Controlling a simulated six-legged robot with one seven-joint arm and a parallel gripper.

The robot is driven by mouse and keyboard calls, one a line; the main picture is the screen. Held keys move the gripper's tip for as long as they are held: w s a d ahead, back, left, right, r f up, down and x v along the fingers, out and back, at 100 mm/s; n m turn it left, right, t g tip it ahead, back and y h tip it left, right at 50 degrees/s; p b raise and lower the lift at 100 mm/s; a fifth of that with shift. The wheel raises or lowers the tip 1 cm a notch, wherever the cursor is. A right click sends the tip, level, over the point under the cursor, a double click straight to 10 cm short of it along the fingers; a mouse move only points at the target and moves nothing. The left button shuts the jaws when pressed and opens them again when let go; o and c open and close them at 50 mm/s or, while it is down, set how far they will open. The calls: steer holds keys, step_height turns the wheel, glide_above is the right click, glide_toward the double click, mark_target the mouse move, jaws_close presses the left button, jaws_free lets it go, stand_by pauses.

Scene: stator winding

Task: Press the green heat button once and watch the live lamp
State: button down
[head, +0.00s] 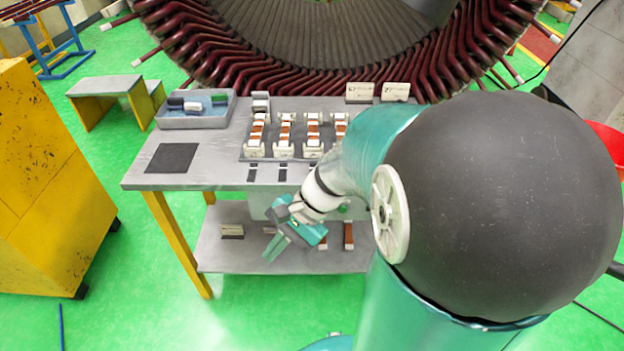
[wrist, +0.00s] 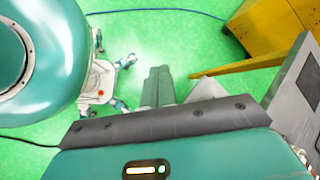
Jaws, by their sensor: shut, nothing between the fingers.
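My gripper (head: 273,250) hangs in front of the workbench's front edge, below tabletop height, with its teal fingers pointing down and to the left. In the wrist view the fingers (wrist: 157,74) are together and empty, over green floor. A pale box (head: 262,206) sits under the tabletop behind my gripper, mostly hidden by my arm. A small green spot (head: 343,209) shows on its front, right of my wrist; it may be the green heat button, but it is too small to be sure. My gripper is apart from it. I cannot make out a live lamp.
The grey workbench (head: 215,173) carries rows of white and copper parts (head: 284,135) and a blue tray (head: 196,121). Its lower shelf (head: 222,254) holds small parts. A yellow cabinet (head: 40,170) stands left, with free green floor between. The big stator (head: 300,45) rises behind.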

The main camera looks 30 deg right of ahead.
mark_target(343, 209)
steer(key=w+d+f+m+t+y, duration=0.3)
steer(key=w+d+f+m+t, duration=0.2)
steer(key=d+f+m+t, duration=0.85)
steer(key=s+d+f+m+h, duration=0.2)
steer(key=d+f+m+h, duration=0.1)
steer(key=m, duration=0.4)
steer(key=s+d+f+m+t+h, duration=0.1)
steer(key=s+d+f+m+h, duration=0.1)
steer(key=d+m, duration=0.4)
steer(key=f+m+h, duration=0.1)
steer(key=h, duration=0.1)
steer(key=shift+d+f+h, duration=0.15)
steer(key=shift+f+h, duration=0.1)
steer(key=shift+h, duration=0.05)
steer(key=shift+w+d+m, duration=0.1)
steer(key=shift+w+m, duration=0.1)
steer(key=shift+m, duration=0.05)
steer(key=w+d, duration=0.4)
steer(key=w, duration=0.3)
steer(key=shift+d, duration=0.35)
steer(key=shift+w+d, duration=0.1)
steer(key=shift+w, duration=0.05)
steer(key=shift+w+d, duration=0.2)
steer(key=shift+w+d, duration=0.2)
steer(key=shift+w, duration=0.1)
stand_by(0.9)
